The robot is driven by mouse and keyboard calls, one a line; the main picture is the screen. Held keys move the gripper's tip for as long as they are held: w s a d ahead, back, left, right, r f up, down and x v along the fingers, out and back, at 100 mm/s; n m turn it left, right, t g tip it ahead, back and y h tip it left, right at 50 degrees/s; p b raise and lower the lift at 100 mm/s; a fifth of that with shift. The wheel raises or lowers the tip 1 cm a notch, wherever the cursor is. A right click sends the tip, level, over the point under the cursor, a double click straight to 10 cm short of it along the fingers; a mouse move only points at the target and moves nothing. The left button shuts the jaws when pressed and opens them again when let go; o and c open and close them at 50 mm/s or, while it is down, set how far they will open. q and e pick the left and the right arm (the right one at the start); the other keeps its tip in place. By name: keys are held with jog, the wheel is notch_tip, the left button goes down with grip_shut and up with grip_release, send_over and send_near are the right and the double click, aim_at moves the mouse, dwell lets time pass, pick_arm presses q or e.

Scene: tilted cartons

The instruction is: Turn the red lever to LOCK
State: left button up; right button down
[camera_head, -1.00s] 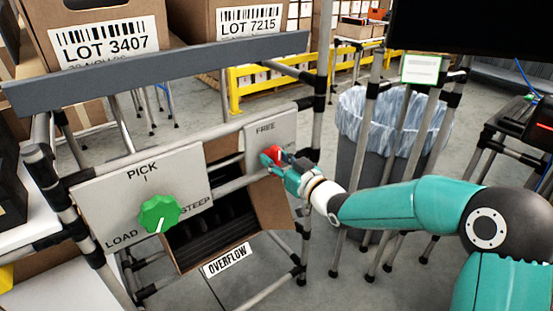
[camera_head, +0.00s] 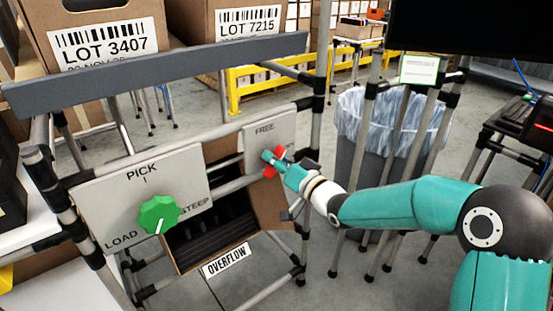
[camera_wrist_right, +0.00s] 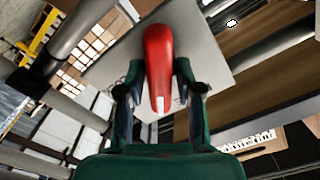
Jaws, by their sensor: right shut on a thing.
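The red lever (camera_head: 270,170) is on the small grey panel (camera_head: 255,140) marked FREE, right of the green knob. It also shows in the right wrist view (camera_wrist_right: 158,62), lying between the two fingers. My right gripper (camera_head: 271,158) is at the panel, its fingers shut on the lever from both sides; it also shows in the wrist view (camera_wrist_right: 157,95). The gripper covers part of the lever and the lower part of the panel, and I see no LOCK word. My left gripper is not in view.
A green knob (camera_head: 159,214) sits on a panel marked PICK, LOAD and STEEP. Cartons marked LOT 3407 (camera_head: 103,40) and LOT 7215 (camera_head: 248,22) stand above a grey rail. A lined bin (camera_head: 390,125) stands behind my right arm.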

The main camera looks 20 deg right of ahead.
jog(key=m, duration=0.2)
jog(key=m+p, duration=0.1)
jog(key=m, duration=0.3)
jog(key=shift+w+d+f+m, duration=0.1)
jog(key=shift+d+m, duration=0.2)
jog(key=shift+d+f+m+p, duration=0.15)
jog(key=shift+m+p, duration=0.3)
jog(key=shift+m, duration=0.7)
jog(key=shift+a+f+m+p, duration=0.1)
jog(key=shift+m+p, duration=0.35)
jog(key=shift+m, duration=0.7)
jog(key=shift+f, duration=0.1)
jog(key=c, duration=1)
grip_release()
jog(key=v, duration=1.2)
